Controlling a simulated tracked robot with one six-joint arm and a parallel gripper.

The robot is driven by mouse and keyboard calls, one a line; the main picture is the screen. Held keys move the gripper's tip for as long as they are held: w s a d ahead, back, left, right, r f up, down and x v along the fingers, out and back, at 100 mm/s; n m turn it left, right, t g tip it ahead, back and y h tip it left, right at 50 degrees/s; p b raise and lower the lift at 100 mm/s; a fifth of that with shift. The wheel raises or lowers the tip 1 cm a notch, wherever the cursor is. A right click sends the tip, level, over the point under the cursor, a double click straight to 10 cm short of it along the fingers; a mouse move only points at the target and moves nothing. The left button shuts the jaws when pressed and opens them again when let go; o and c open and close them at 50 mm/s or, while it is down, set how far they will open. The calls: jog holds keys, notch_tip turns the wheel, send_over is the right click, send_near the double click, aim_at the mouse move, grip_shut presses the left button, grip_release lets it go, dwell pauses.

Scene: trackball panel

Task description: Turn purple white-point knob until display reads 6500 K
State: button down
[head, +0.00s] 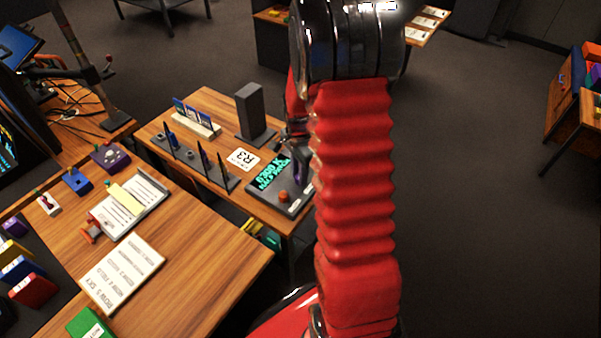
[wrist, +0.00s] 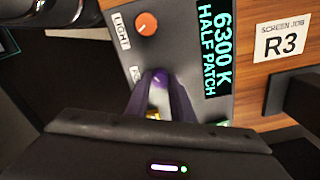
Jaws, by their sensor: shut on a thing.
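The dark panel (wrist: 219,108) fills the middle of the wrist view, and its display (wrist: 216,48) reads 6300 K, HALF PATCH in cyan. The purple knob (wrist: 160,79) is mostly hidden between the fingertips of my gripper (wrist: 161,84), which is shut on it. The fingers reach down to the panel beside the display. In the head view the panel (head: 297,206) lies on the wooden desk with its display (head: 269,173) lit, and my gripper (head: 301,155) is at its far right side, partly hidden by my arm.
An orange knob (wrist: 146,23) labelled LIGHT is on the same panel, near the purple one. An R3 card (wrist: 282,39) lies beside the panel. Thin upright dividers (head: 204,160) and a dark grey block (head: 251,107) stand on the desk nearby.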

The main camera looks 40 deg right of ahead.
jog(key=m, duration=0.6)
jog(key=shift+w+m, duration=0.15)
jog(key=shift+m, duration=0.25)
jog(key=c, duration=1.8)
grip_release()
jog(key=shift+o, duration=1.3)
jog(key=shift+r, duration=0.15)
notch_tip(320, 180, up, 14)
jog(key=shift+f, duration=0.25)
